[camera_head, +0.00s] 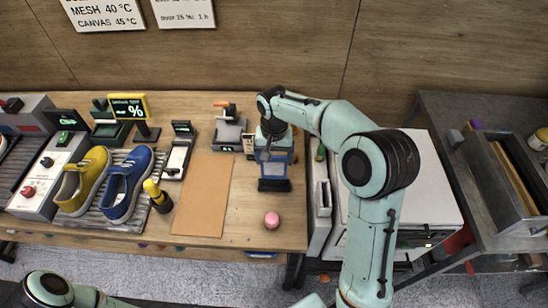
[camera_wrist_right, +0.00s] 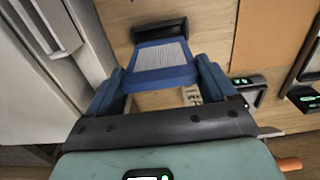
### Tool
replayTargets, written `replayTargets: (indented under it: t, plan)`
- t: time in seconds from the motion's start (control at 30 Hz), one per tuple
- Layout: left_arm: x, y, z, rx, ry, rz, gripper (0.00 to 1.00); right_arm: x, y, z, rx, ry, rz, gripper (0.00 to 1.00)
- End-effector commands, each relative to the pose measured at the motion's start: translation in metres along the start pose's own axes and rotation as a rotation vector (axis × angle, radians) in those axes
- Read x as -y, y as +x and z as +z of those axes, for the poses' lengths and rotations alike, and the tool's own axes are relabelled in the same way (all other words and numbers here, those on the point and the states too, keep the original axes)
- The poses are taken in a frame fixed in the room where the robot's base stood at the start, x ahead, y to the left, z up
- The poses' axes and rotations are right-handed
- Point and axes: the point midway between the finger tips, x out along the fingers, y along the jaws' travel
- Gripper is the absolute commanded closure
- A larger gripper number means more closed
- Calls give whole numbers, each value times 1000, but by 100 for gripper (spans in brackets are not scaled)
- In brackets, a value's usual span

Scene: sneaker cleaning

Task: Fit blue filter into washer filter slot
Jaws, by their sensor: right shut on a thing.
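The blue filter (camera_wrist_right: 160,62) is a blue frame with a pale ribbed face. In the wrist view it sits between the two blue fingers of my right gripper (camera_wrist_right: 160,76), which is shut on it. In the head view the filter (camera_head: 275,170) is under the right gripper (camera_head: 274,158), over the right part of the wooden table. A dark piece (camera_wrist_right: 160,30) shows at the filter's far edge; I cannot tell whether it belongs to the filter. The white washer (camera_head: 415,185) stands right of the table, partly behind my right arm. I cannot make out its filter slot. My left gripper is out of view.
A narrow white unit (camera_head: 320,205) stands between table and washer. A pink round thing (camera_head: 272,220) lies near the table's front edge. A brown mat (camera_head: 205,195) lies left of the filter. Yellow and blue sneakers (camera_head: 125,185) sit on a rack. A metal sink (camera_head: 495,170) is far right.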

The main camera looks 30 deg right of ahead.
Motion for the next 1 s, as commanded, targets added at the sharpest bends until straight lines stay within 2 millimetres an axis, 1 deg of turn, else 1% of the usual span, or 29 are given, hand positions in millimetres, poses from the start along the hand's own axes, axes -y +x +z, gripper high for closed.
replayTargets:
  t: [0.03, 0.27, 0.5, 0.87, 1.0]
  plan:
    - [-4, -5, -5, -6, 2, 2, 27, 1, -8, -2, -4, 0, -3, 42]
    - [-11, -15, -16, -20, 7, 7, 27, 1, -27, -2, -4, 0, -3, 42]
    - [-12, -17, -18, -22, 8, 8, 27, 1, -43, -1, -3, 0, -2, 42]
    - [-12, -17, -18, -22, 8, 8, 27, 0, -44, 0, 0, 2, -1, 42]
    - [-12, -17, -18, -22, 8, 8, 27, 0, -47, 0, 0, 34, -1, 42]
